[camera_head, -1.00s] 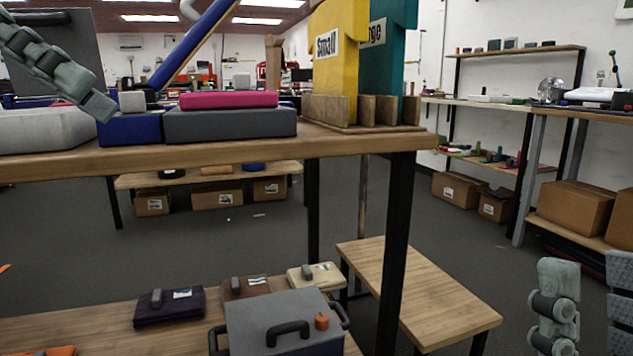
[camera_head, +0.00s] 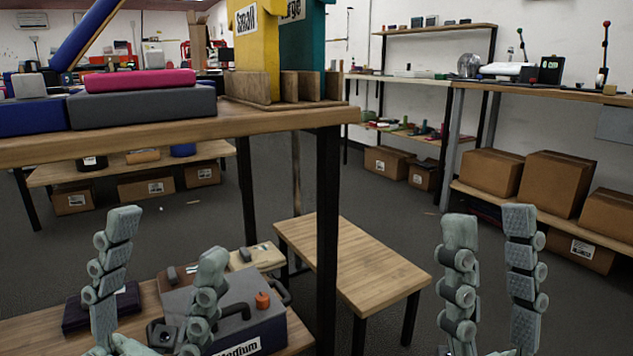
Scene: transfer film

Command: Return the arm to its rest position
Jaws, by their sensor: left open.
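My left gripper (camera_head: 168,238) is open at the lower left, fingers pointing up. It is empty and overlaps the view of a grey case labelled "Medium" (camera_head: 245,308); I cannot tell whether it touches the case. My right gripper (camera_head: 490,222) is at the lower right, also fingers up, with a clear gap between the fingers. Nothing is held in it. The bases of both grippers are partly cut off by the bottom edge.
A tall wooden table (camera_head: 200,134) at left holds pink, grey and blue cases and yellow and teal panels. A lower bench (camera_head: 30,330) bears several cases. A small wooden table (camera_head: 350,265) stands between the grippers. Shelves with cardboard boxes (camera_head: 552,182) line the right.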

